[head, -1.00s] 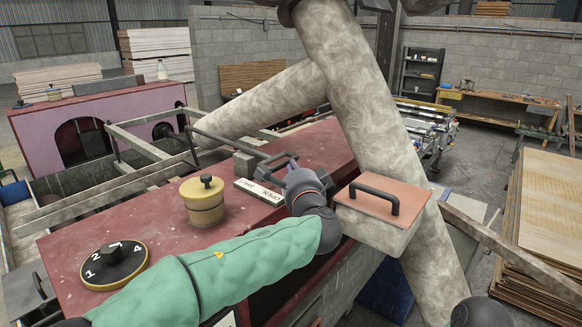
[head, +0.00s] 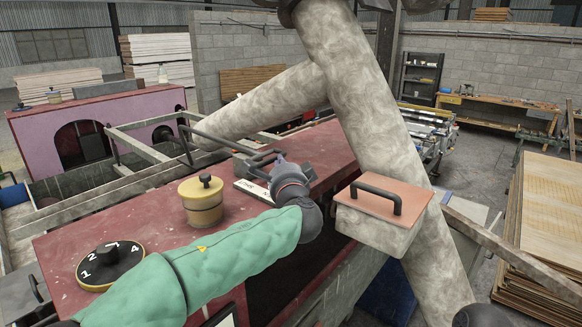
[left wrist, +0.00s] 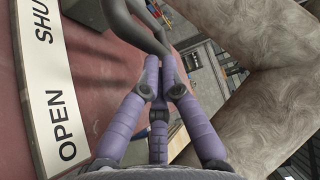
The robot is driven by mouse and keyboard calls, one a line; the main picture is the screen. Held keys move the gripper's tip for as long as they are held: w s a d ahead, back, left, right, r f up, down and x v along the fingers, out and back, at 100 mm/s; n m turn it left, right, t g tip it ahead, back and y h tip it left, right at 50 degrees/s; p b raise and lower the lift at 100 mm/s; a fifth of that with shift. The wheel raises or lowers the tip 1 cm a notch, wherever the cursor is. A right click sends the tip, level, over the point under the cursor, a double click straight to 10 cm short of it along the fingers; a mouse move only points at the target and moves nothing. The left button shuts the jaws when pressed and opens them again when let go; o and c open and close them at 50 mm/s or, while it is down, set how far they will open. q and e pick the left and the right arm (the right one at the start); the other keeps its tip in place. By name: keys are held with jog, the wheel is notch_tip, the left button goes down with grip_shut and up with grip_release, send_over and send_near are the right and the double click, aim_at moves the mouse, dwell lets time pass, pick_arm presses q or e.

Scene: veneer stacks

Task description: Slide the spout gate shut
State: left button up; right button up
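The spout gate's dark bar handle (head: 254,162) lies on top of the red housing (head: 150,222), behind a white label plate (head: 252,191). In the left wrist view the plate (left wrist: 54,95) reads OPEN at its near end and SHU at the cut-off far end. My left gripper (head: 279,163) is at the right end of the handle. In the left wrist view its purple fingers (left wrist: 160,62) are drawn together, with the dark handle (left wrist: 137,25) right at their tips. I see no bar between the fingers. The gate plate itself is hidden. My right gripper is not clearly visible.
A yellow capped pot (head: 203,203) and a numbered black dial (head: 111,265) sit on the housing left of my arm. A thick grey pipe (head: 370,130) and a box with an orange lid (head: 378,215) stand close on the right. Veneer sheets (head: 540,230) lie farther right.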

pick_arm(q)
jog(key=o, duration=0.4)
jog(key=shift+s+r, duration=0.1)
jog(key=shift+s+d+b, duration=0.15)
jog(key=shift+s+b, duration=0.35)
jog(key=shift+b, duration=0.05)
jog(key=shift+b+v, duration=0.5)
jog(key=shift+v, duration=0.35)
jog(key=shift+f+b+v, duration=0.2)
jog(key=shift+b+v, duration=0.6)
jog(key=shift+v, duration=0.55)
jog(key=shift+s+d+r+b, duration=0.15)
jog(key=shift+s+b, duration=0.15)
jog(key=shift+s, duration=0.4)
